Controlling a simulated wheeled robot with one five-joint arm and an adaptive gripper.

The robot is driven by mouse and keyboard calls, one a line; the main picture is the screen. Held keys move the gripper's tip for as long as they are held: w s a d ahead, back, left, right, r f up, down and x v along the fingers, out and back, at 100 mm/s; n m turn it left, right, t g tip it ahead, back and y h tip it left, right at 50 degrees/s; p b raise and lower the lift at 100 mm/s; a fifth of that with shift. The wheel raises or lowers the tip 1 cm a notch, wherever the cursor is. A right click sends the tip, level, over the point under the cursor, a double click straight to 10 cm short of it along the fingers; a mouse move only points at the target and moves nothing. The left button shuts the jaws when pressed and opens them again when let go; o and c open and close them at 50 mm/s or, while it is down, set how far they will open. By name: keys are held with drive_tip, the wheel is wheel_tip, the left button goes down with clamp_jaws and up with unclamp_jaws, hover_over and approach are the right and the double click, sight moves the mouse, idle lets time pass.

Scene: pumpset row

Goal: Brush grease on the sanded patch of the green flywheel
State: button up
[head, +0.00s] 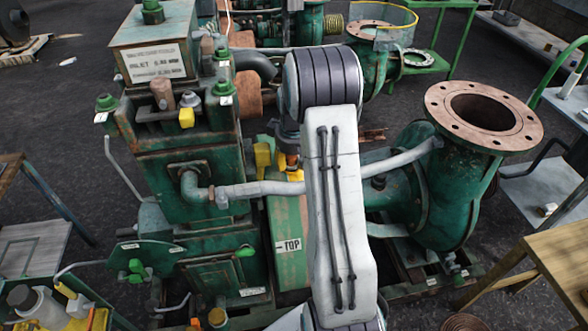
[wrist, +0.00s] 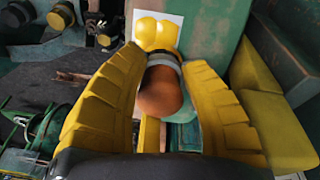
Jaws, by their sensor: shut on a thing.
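My gripper (head: 278,164) is mostly behind my arm in the head view. In the wrist view my gripper (wrist: 163,62), with yellow ribbed fingers, is shut on a brush (wrist: 160,92). The brush has an orange-brown handle, a grey band and a yellow two-lobed tip (wrist: 155,32) pointing away from me. A pale patch (wrist: 165,13) on a green surface, apparently the flywheel (wrist: 215,35), lies behind the tip. I cannot tell whether the tip touches it. In the head view the green curved part marked TOP (head: 288,215) is below the gripper, partly hidden by my arm.
A grey pipe (head: 262,188) crosses close by my gripper. The green machine block (head: 185,150) stands left, and the pump with its rusty flange (head: 437,105) right. Yellow blocks (wrist: 275,110) are right of the fingers in the wrist view. A wooden table (head: 560,255) is front right.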

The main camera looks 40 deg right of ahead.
drive_tip(key=shift+f, duration=0.1)
drive_tip(key=shift+s+a+f+b, duration=0.15)
drive_tip(key=shift+s+a+b, duration=0.05)
drive_tip(key=shift+s+b, duration=0.2)
drive_tip(key=shift+s+a+f+b, duration=0.2)
drive_tip(key=shift+s+b, duration=0.1)
drive_tip(key=shift+s, duration=0.1)
drive_tip(key=shift+s+a+f+b, duration=0.1)
drive_tip(key=shift+s+a+b, duration=0.25)
drive_tip(key=shift+s, duration=0.25)
drive_tip(key=shift+s+a+b, duration=0.25)
drive_tip(key=shift+s+b, duration=0.05)
drive_tip(key=shift+s, duration=0.3)
drive_tip(key=shift+w+d+r+p, duration=0.3)
drive_tip(key=shift+w+p, duration=0.2)
drive_tip(key=shift+w, duration=0.1)
drive_tip(key=shift+w+d+r+p, duration=0.1)
drive_tip(key=shift+w+d+p, duration=0.3)
drive_tip(key=shift+w, duration=0.3)
drive_tip(key=shift+w+d+r+p, duration=0.1)
drive_tip(key=shift+w+d+p, duration=0.3)
drive_tip(key=shift+w, duration=0.3)
drive_tip(key=shift+a, duration=0.1)
